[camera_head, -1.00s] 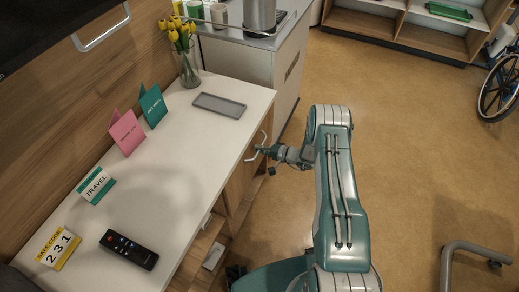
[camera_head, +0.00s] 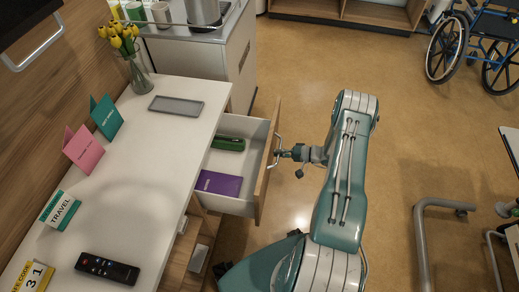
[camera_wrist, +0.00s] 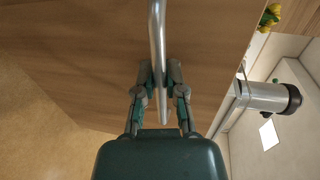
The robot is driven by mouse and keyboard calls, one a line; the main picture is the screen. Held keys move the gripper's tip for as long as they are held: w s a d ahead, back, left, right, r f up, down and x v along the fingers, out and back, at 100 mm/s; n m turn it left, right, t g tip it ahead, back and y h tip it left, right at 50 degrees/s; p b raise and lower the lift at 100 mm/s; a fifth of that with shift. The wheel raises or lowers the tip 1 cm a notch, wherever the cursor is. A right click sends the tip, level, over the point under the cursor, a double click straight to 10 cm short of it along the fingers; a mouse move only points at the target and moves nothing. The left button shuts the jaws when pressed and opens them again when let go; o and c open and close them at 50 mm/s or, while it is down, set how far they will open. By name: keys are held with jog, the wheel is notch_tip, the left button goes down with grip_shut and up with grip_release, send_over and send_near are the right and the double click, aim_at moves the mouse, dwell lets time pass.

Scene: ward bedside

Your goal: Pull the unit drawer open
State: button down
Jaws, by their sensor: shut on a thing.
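The unit drawer (camera_head: 267,172) stands pulled out from under the white top of the unit (camera_head: 140,165), with its white inside showing. A green case (camera_head: 228,144) and a purple booklet (camera_head: 218,183) lie in it. My gripper (camera_head: 282,153) is at the metal handle on the drawer's wooden front. In the wrist view my gripper (camera_wrist: 160,75) has its two fingers on either side of the handle bar (camera_wrist: 157,30), shut on it. The wooden drawer front (camera_wrist: 90,50) fills much of that view.
On the unit top are a grey tray (camera_head: 176,105), a flower vase (camera_head: 137,75), folded cards and a remote (camera_head: 107,268). A metal frame leg (camera_head: 420,240) stands at the lower right.

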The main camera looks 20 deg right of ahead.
jog(key=f+v, duration=0.1)
jog(key=v, duration=0.6)
jog(key=shift+s+f, duration=0.25)
jog(key=shift+f, duration=0.25)
jog(key=c, duration=0.7)
grip_release()
jog(key=shift+d, duration=0.1)
jog(key=shift+w+r, duration=0.1)
jog(key=shift+d, duration=0.15)
jog(key=v, duration=1.1)
jog(key=shift+s+d, duration=0.2)
jog(key=shift+d, duration=0.15)
